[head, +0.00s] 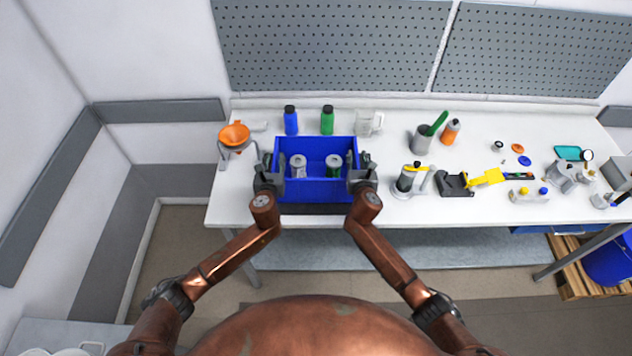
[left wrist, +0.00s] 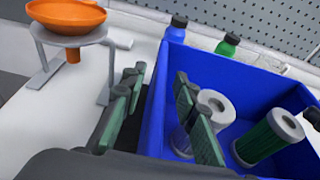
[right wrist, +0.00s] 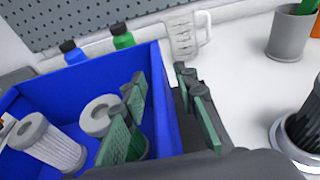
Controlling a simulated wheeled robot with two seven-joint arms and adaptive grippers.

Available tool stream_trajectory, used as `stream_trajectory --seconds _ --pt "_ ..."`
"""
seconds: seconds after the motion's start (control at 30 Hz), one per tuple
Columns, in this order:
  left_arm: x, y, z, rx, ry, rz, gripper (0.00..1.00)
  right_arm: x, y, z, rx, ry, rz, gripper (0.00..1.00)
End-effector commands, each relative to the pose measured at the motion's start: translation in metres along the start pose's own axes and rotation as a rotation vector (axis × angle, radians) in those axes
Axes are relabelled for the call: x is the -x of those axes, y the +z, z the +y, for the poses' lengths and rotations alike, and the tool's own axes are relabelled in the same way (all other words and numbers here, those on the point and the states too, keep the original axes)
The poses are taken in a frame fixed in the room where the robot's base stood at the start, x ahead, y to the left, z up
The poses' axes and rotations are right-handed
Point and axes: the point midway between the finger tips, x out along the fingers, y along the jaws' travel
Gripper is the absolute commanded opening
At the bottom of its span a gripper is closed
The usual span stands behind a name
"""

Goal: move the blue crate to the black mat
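The blue crate (head: 316,188) stands upright at the front edge of the white table, with two pale-capped cylinders inside, one of them green. A dark strip, apparently the black mat (head: 315,208), shows under its front, and dark surface also shows beside it in both wrist views. Most of this is hidden by the crate. My left gripper (left wrist: 160,108) straddles the crate's left wall, one finger inside and one outside, with gaps to the wall. My right gripper (right wrist: 166,108) straddles the right wall in the same way. Both look open.
An orange funnel on a stand (head: 235,137) is close left of the crate. Blue (head: 290,121) and green (head: 327,121) bottles and a clear jug (head: 368,123) stand behind it. A dark cylinder on a holder (head: 408,181) is to the right, with several small items beyond.

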Motion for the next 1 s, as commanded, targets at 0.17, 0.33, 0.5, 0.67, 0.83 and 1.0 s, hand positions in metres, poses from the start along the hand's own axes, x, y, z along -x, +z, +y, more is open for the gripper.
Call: stream_trajectory --seconds 0.17,0.33,0.5,0.67,0.83,1.0 --pt "0.036 0.0 0.001 0.0 -0.001 -0.001 0.27 0.0 0.0 0.0 0.0 0.001 0.0 0.27" --pt "0.072 0.001 0.0 0.0 -0.002 -0.002 0.27 0.001 0.0 0.0 0.0 0.001 0.0 0.27" --pt "0.099 0.001 0.001 0.0 0.0 -0.003 0.27 0.001 0.0 0.0 0.0 0.001 0.0 0.27" --pt "0.111 0.001 0.001 -0.001 0.001 -0.003 0.27 0.001 0.0 0.0 0.0 0.001 0.0 0.27" --pt "0.113 0.001 0.001 -0.001 0.001 -0.004 0.27 0.013 0.0 0.0 0.001 0.0 -0.002 0.27" --pt "0.113 0.001 0.001 -0.001 0.001 -0.004 0.27 0.043 -0.001 0.0 0.001 0.001 -0.001 0.27"
